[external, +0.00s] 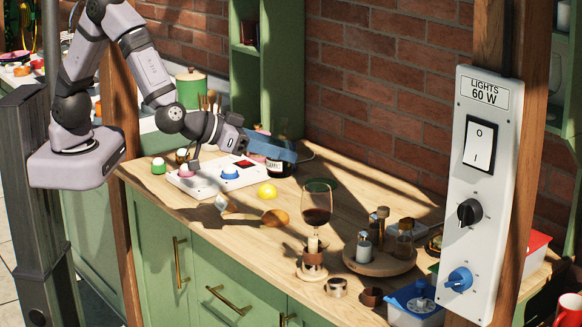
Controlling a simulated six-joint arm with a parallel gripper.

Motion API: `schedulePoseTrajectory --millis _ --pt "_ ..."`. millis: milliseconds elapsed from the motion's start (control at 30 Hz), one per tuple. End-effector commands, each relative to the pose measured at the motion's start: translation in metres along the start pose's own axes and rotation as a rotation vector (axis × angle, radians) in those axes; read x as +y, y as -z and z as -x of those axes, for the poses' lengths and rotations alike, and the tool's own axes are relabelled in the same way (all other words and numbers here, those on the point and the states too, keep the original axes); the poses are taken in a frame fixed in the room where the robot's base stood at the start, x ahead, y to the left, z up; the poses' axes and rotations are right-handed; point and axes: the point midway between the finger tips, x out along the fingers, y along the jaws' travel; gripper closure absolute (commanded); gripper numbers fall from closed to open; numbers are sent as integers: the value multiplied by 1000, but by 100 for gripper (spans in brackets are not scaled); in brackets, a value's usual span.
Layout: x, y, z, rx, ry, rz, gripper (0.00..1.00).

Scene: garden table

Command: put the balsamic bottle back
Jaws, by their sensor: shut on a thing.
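A dark bottle (279,168) with a pale label, apparently the balsamic bottle, is at the back of the wooden counter near the brick wall. My gripper (281,151) reaches it from the left, with its blue fingers across the bottle's upper part. It is shut on the bottle, and the fingers hide part of it. The bottle looks upright; I cannot tell whether its base touches the counter. A round wooden tray (357,266) stands at the right of the counter with several small bottles and shakers on it.
A wine glass (316,215) with red wine stands between my gripper and the tray. A lemon (267,191), a brown bread-like item (275,218) and a white box with coloured buttons (205,184) lie nearby. A panel with switches (484,190) is at right.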

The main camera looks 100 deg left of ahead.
Motion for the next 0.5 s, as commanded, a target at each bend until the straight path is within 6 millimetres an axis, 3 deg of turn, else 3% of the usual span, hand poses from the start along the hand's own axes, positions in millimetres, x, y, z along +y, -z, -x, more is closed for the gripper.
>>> schedulePoseTrajectory --millis 267,500 --pt "3 17 -26 5 -32 -11 86" --pt "-2 38 -65 5 -81 -31 86"
